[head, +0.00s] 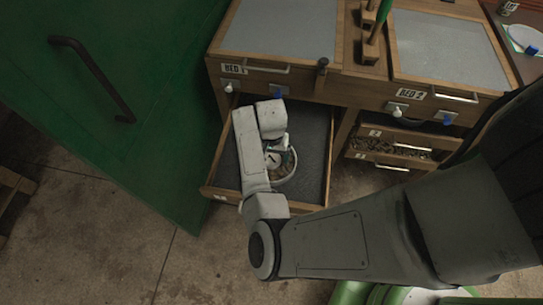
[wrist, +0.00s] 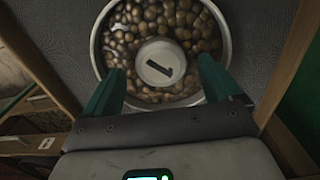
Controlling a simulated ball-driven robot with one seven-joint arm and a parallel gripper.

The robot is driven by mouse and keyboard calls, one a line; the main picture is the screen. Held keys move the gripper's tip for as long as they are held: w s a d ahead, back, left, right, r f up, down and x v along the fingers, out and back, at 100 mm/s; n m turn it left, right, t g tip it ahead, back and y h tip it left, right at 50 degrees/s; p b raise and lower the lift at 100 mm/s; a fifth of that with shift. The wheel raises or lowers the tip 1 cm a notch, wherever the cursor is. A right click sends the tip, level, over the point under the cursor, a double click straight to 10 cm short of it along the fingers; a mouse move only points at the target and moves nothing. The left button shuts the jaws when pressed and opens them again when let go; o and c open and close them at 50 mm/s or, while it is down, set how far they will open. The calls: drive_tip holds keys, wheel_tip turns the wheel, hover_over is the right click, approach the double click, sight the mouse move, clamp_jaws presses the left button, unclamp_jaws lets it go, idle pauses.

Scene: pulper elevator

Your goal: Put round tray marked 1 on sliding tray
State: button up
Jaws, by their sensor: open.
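The round tray marked 1 (wrist: 224,35) is a metal-rimmed dish filled with brown round pieces. Its pale centre knob (wrist: 160,62) bears a black 1. In the head view the round tray (head: 287,180) sits on the grey floor of the pulled-out sliding tray (head: 312,150) under BED 1, partly hidden by my arm. My gripper (wrist: 160,70) is open over the round tray, with one green finger on each side of the knob and gaps between. In the head view my gripper (head: 275,155) is over the tray; its fingers are hard to make out.
A green door with a dark handle (head: 92,75) stands at left. The wooden cabinet has BED 1 (head: 235,69) and BED 2 (head: 412,93) panels. Lower right, drawer 2 (head: 400,140) is slightly open, showing brown contents. Wooden drawer walls flank the tray.

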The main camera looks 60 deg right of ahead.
wheel_tip(320, 180, up, 10)
drive_tip(key=s+d+r+n+t+h, duration=0.2)
drive_tip(key=d+r+n+h, duration=0.25)
drive_tip(key=d+r, duration=0.4)
drive_tip(key=s+a+f+n+y, duration=0.2)
drive_tip(key=s+a, duration=0.4)
drive_tip(key=a, duration=0.4)
drive_tip(key=s+a+f+n+g+y, duration=0.1)
drive_tip(key=s+a+f+n+y, duration=0.1)
drive_tip(key=s+a+f+n, duration=0.2)
drive_tip(key=s+a+n, duration=0.1)
drive_tip(key=a+n, duration=0.2)
drive_tip(key=a, duration=0.3)
drive_tip(key=shift+s+p, duration=0.3)
drive_tip(key=shift+s, duration=0.1)
